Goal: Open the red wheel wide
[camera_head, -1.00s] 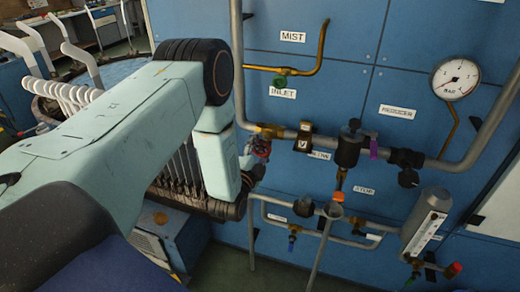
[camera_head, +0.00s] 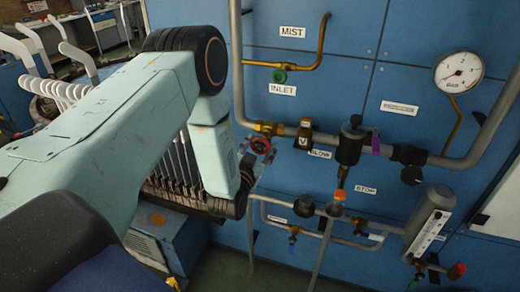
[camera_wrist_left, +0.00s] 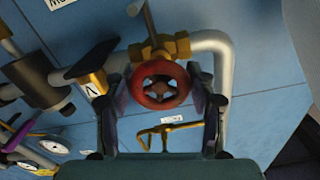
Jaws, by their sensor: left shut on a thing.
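The red wheel (camera_head: 261,146) is a small handwheel on a brass valve (camera_head: 267,128) at the left end of the horizontal grey pipe. In the left wrist view the red wheel (camera_wrist_left: 160,93) faces the camera, and its spokes show. My left gripper (camera_head: 247,168) is at the wheel in the head view, with its wrist partly hiding the fingers. In the left wrist view its two dark fingers stand on either side of the rim and are shut on it. My right gripper is not in view.
Grey pipes (camera_head: 452,163) run across the blue panel. A black regulator (camera_head: 349,145), a pressure gauge (camera_head: 459,72) and a grey cylinder (camera_head: 431,212) are to the right. A green-knobbed brass inlet pipe (camera_head: 305,67) is above the wheel.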

